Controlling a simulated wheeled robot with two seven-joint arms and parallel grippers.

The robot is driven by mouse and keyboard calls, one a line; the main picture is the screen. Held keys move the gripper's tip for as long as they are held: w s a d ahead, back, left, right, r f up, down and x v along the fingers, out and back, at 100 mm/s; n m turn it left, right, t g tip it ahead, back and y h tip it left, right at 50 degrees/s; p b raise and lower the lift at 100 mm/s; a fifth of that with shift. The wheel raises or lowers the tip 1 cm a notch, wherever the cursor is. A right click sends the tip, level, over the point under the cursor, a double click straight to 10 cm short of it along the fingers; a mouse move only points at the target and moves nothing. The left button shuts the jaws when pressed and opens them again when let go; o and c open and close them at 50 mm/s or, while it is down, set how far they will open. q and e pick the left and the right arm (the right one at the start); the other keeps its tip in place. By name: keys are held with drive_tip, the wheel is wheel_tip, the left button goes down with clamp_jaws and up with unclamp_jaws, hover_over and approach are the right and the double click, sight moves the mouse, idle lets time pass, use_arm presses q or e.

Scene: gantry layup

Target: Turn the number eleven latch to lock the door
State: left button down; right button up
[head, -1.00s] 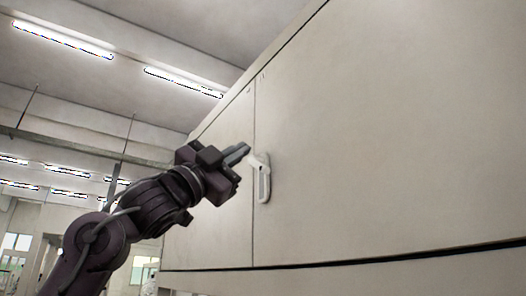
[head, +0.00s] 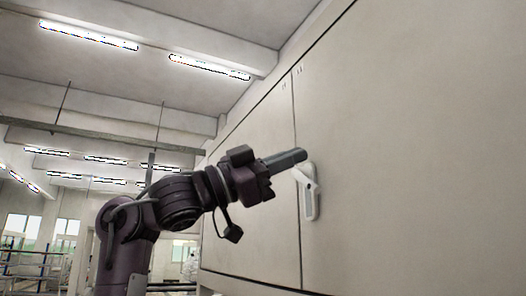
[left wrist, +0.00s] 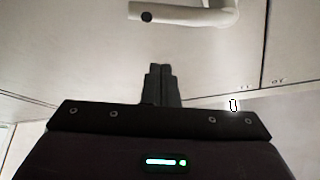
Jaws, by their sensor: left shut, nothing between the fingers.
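The white latch (head: 311,198) is on the cabinet front, beside the vertical seam between two door panels. Its plate stands nearly upright, and a short arm at its top reaches left toward the seam. My left gripper (head: 302,155) is just above the latch's top, fingers shut and empty. I cannot tell in the head view whether the fingertips touch the latch. In the left wrist view the shut fingers (left wrist: 161,72) sit below the bent white handle (left wrist: 185,14), with a gap in the picture. My right gripper is not in view.
The large pale door panel (head: 420,150) fills the right side. Small marks (head: 299,72) by the top of the seam are too small to read surely. A dark gap runs along the cabinet's bottom edge. Open room with ceiling lights (head: 90,35) lies left.

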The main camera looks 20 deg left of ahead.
sight(297, 176)
use_arm(q)
drive_tip(key=w+f+p, duration=0.2)
drive_tip(key=w, duration=0.1)
drive_tip(key=shift+f, duration=0.2)
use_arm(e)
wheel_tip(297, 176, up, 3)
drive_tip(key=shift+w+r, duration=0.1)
use_arm(q)
drive_tip(key=shift+s+d, duration=0.1)
drive_tip(key=shift+d, duration=0.1)
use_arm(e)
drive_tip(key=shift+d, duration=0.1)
